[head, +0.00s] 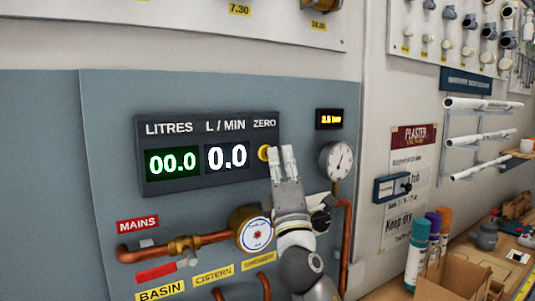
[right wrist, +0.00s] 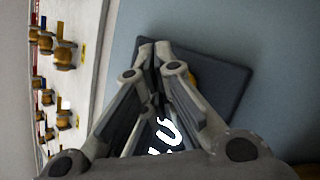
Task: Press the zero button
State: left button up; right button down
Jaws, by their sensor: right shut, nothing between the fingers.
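The zero button is a round yellow button (head: 265,153) under the word ZERO on the dark display panel (head: 160,187). The panel reads 00.0 litres in green and 0.0 L/MIN in white. My right gripper (head: 282,150) is shut and empty, with its fingertips just right of the button in the head view. A sliver of the yellow button (right wrist: 192,78) shows beside the fingers (right wrist: 154,48) in the right wrist view, mostly hidden by them. I cannot tell whether the fingertips touch the panel. My left gripper is not in view.
A pressure gauge (head: 337,160) on a copper pipe sits right of my gripper. Below the panel are a round meter (head: 255,233), brass valve (head: 184,245) and copper pipes. A bench with spray cans (head: 417,250) and a cardboard box (head: 455,278) is at lower right.

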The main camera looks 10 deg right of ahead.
jog(key=s+p, duration=0.1)
jog(key=s+d, duration=0.1)
jog(key=s, duration=0.1)
jog(key=s+d+p, duration=0.1)
jog(key=s, duration=0.1)
jog(key=shift+s+d+p, duration=0.15)
jog(key=shift+s+p, duration=0.1)
jog(key=shift+p, duration=0.1)
dwell(0.4)
